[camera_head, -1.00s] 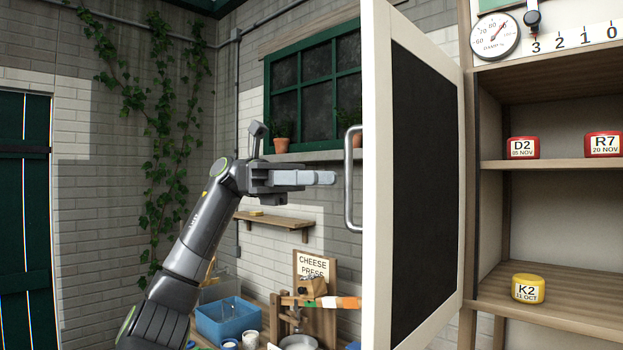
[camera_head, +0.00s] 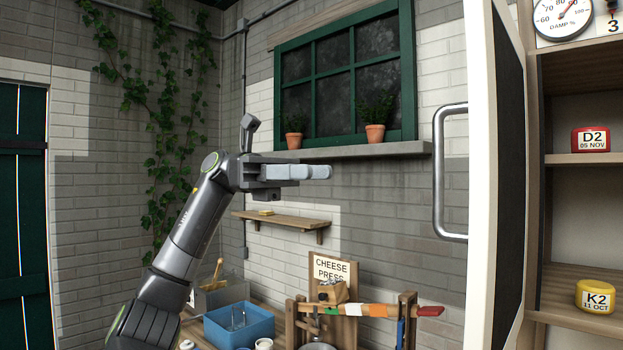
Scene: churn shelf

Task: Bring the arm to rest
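My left arm rises from the lower left, and my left gripper (camera_head: 318,172) is held up in front of the brick wall, below the window. Its pale fingers point right and are seen side on, overlapping, so the gap between them cannot be judged. Nothing is seen hanging from it. It is apart from the cabinet door (camera_head: 494,200), with the metal door handle (camera_head: 438,180) to its right. My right arm and gripper are not in view.
The door stands open beside shelves with a red D2 cheese (camera_head: 590,140) and a yellow K2 cheese (camera_head: 595,297). A wall shelf (camera_head: 283,222) is below my gripper. A blue bin (camera_head: 240,325) and cheese press (camera_head: 352,310) are lower. Potted plants (camera_head: 375,133) stand on the sill.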

